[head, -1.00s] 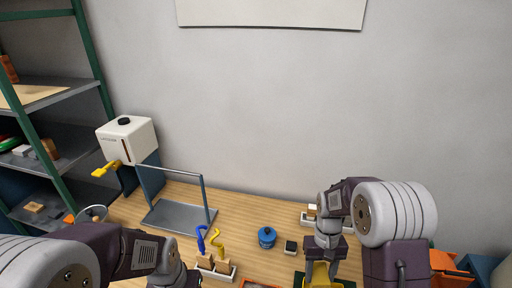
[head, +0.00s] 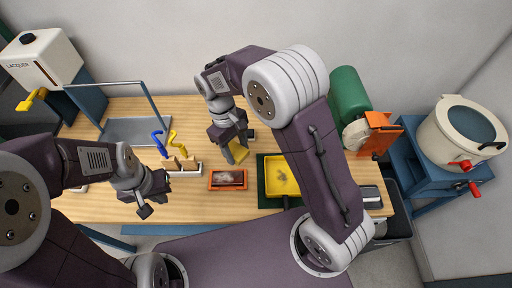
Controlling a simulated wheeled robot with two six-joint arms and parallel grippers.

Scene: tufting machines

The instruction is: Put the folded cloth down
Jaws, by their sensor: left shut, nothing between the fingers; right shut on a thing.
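My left gripper (head: 152,204) is shut and empty over the front left of the bench, in front of the holder with the blue and yellow handles.
An orange tray (head: 228,187) with grey content lies just in front of the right gripper. A tool holder (head: 186,172) stands left. A lacquer dispenser (head: 40,62) stands far left.

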